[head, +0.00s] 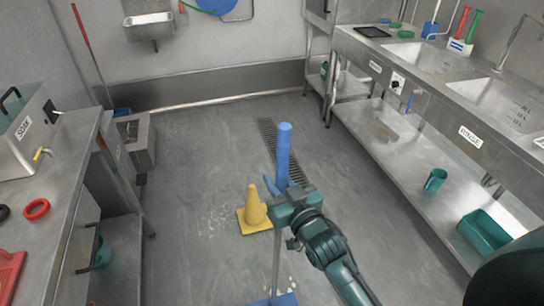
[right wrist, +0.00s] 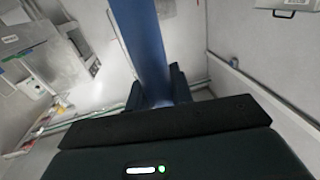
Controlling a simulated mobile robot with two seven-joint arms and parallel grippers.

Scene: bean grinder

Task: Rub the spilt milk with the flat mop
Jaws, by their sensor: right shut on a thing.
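The flat mop stands nearly upright, with a blue upper handle (head: 284,148), a grey pole (head: 276,250) and a blue flat head (head: 274,300) cut off by the bottom edge of the head view. My right gripper (head: 288,196) is shut on the mop's handle. In the right wrist view the blue handle (right wrist: 142,50) rises from between the fingers. Whitish spots of spilt milk (head: 207,220) lie on the floor left of the yellow cone. More pale spots (head: 292,283) show close to the mop head. My left gripper is not in view.
A yellow cone (head: 255,212) stands just left of the mop handle. A floor drain grate (head: 268,135) lies behind it. A steel counter (head: 75,185) bounds the left, and a sink bench (head: 440,105) with a lower shelf bounds the right. The floor between is mostly clear.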

